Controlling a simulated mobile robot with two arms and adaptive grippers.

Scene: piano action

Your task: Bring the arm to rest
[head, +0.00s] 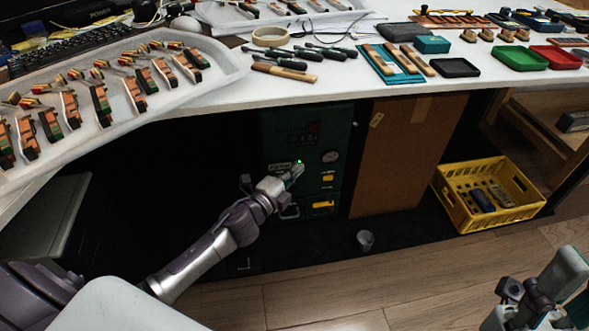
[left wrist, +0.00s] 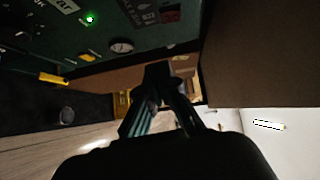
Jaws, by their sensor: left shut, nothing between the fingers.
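My left arm reaches from the lower left under the table in the head view. My left gripper (head: 296,171) is shut and empty, in front of the dark green machine (head: 272,128). It overlaps the panel close to a lit green lamp (head: 299,162); I cannot tell whether it touches. In the left wrist view the closed fingers (left wrist: 160,88) point away from the camera, and the lamp (left wrist: 90,19) glows at upper left, beside a round gauge (left wrist: 121,46). My right gripper (head: 560,278) is partly in view at the lower right, above the floor; its fingers cannot be made out clearly.
The white table (head: 375,92) overhangs the left gripper and carries trays of piano action parts and tools. A brown board (head: 408,150) stands right of the machine. A yellow crate (head: 452,205) and a small metal cup (head: 365,240) are on the floor. The front floor is clear.

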